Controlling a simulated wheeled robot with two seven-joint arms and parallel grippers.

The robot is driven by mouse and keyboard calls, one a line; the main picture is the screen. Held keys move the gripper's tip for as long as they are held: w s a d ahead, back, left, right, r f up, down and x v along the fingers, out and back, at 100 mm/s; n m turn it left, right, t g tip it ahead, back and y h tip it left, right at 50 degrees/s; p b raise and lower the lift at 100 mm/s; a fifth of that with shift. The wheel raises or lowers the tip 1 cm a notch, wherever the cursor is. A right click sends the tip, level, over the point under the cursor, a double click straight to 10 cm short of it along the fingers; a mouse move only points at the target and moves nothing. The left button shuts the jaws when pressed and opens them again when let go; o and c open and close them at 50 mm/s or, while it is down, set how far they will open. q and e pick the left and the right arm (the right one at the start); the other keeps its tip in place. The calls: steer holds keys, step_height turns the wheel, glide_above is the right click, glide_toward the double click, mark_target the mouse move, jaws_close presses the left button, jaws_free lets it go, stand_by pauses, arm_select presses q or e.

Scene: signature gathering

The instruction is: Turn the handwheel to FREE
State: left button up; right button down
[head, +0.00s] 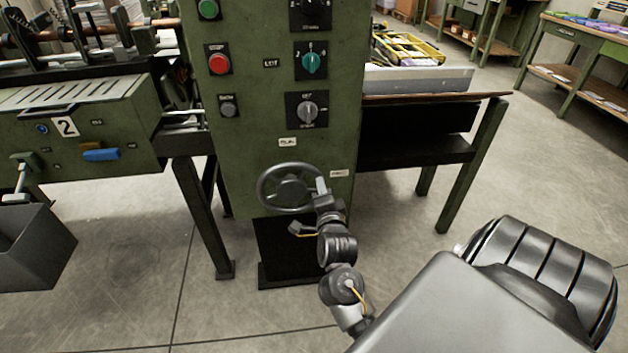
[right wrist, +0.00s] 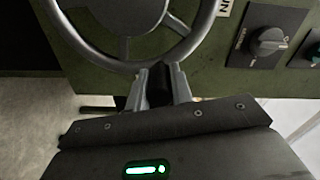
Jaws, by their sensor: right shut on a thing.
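The handwheel (head: 288,191) is a dark grey wheel with spokes, low on the front of the green control cabinet (head: 240,150). My right gripper (head: 320,190) is at the right side of its rim. In the right wrist view, the wheel's rim (right wrist: 204,28) and hub fill the top, and my right gripper (right wrist: 163,82) is shut on a dark part at the rim. One small label (head: 287,142) is above the wheel and another (head: 339,173) is at its upper right. I cannot read a FREE mark on either. My left gripper is out of view.
Above the wheel are a dark knob (head: 307,111), a teal knob (head: 314,62), a red button (head: 219,63) and a grey button (head: 228,106). A dark bin (head: 35,250) stands at the lower left. A workbench (head: 430,97) is to the right. Open floor lies in front.

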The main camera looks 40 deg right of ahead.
steer(key=shift+s+d+f+m+b, duration=0.1)
steer(key=shift+d+f+m+b, duration=0.1)
steer(key=shift+f+m, duration=0.25)
steer(key=shift+s+d+f+m+b, duration=0.1)
steer(key=shift+f+m+b, duration=0.05)
steer(key=shift+f+m, duration=0.3)
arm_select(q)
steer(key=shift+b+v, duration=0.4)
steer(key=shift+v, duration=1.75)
arm_select(e)
steer(key=shift+f+m, duration=0.7)
steer(key=shift+f, duration=0.2)
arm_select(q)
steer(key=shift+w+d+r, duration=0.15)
arm_select(e)
steer(key=shift+f, duration=0.15)
steer(key=c, duration=1.2)
jaws_free()
steer(key=shift+c, duration=0.2)
